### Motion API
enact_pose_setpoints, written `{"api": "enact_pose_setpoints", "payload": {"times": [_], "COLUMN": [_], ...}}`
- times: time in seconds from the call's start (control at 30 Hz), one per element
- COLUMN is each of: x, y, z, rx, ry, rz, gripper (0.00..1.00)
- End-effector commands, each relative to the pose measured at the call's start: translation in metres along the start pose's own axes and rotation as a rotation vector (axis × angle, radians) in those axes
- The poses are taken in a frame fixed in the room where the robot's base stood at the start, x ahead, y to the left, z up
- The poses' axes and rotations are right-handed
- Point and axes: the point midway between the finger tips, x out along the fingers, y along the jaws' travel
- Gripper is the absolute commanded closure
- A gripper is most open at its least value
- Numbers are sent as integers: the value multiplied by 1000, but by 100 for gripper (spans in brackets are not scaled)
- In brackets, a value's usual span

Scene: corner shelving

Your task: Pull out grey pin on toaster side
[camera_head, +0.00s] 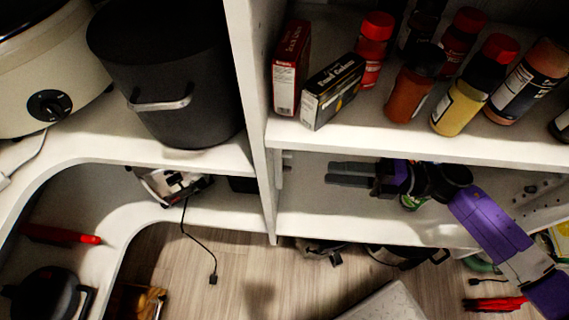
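A chrome and black appliance that looks like the toaster (170,185) sits on the lower left shelf, near the white upright. Its black cord hangs over the shelf edge and ends in a plug (212,279) in front of the floor. A grey pin on its side cannot be made out at this size. My gripper (329,173) is right of the upright, in the lower right shelf bay, with its dark fingers pointing left. It is well apart from the toaster, with the upright between them. Its fingers lie close together, and any gap is unclear. Nothing shows between them.
A white upright (257,130) divides the bays. A black pot (165,70) and a slow cooker (50,75) stand on the upper left shelf. Boxes (292,65) and several spice bottles (410,90) stand on the shelf above my gripper. Wooden floor (170,250) shows below.

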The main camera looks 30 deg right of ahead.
Motion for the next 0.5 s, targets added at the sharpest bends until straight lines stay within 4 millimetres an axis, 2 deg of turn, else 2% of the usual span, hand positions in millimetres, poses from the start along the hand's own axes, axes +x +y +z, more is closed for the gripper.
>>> {"api": "enact_pose_setpoints", "payload": {"times": [0.27,0.5], "x": [3,26], "y": [1,2], "z": [0,0], "rx": [1,1], "ry": [0,1], "rz": [2,4], "gripper": [63,63]}}
